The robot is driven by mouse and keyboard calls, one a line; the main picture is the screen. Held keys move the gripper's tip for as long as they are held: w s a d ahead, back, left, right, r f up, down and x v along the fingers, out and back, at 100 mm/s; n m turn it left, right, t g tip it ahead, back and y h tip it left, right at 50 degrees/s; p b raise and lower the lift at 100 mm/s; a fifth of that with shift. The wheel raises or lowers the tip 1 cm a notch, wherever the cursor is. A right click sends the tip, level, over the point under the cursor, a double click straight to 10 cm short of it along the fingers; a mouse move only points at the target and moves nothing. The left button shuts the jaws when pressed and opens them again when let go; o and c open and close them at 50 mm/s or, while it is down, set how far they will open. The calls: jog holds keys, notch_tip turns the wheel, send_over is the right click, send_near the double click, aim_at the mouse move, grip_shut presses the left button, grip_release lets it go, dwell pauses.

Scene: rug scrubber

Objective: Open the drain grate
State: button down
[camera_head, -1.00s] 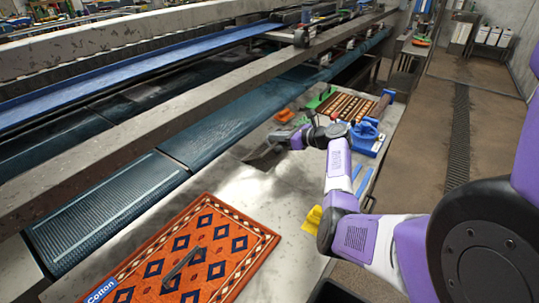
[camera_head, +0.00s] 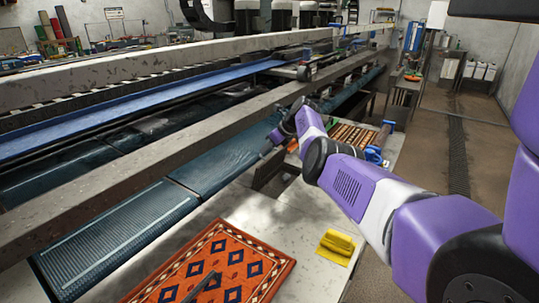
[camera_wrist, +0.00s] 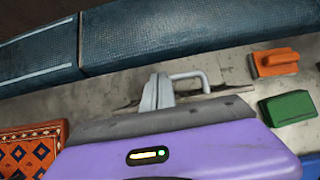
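The drain grate is set in the pale worktop. Its grey bar handle (camera_wrist: 190,75) shows in the wrist view, at the tips of my gripper (camera_wrist: 158,88). The pale gripper fingers are close together and appear shut at the handle's left end; their exact contact is partly hidden. In the head view, my gripper (camera_head: 268,147) reaches left over the worktop, with a dark, raised-looking grate edge (camera_head: 272,172) below it.
The orange patterned rug (camera_head: 215,268) lies on the worktop (camera_head: 285,212) in front, with a yellow brush (camera_head: 337,245) to its right. Orange (camera_wrist: 275,62) and green (camera_wrist: 288,107) brushes lie right of the handle. The blue-green belt (camera_head: 115,230) runs along the left.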

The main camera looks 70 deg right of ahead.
jog(key=shift+w+d+f+b, duration=0.1)
jog(key=shift+w+f+b, duration=0.1)
jog(key=shift+w+b, duration=0.45)
jog(key=shift+w, duration=0.1)
jog(key=shift+r, duration=0.2)
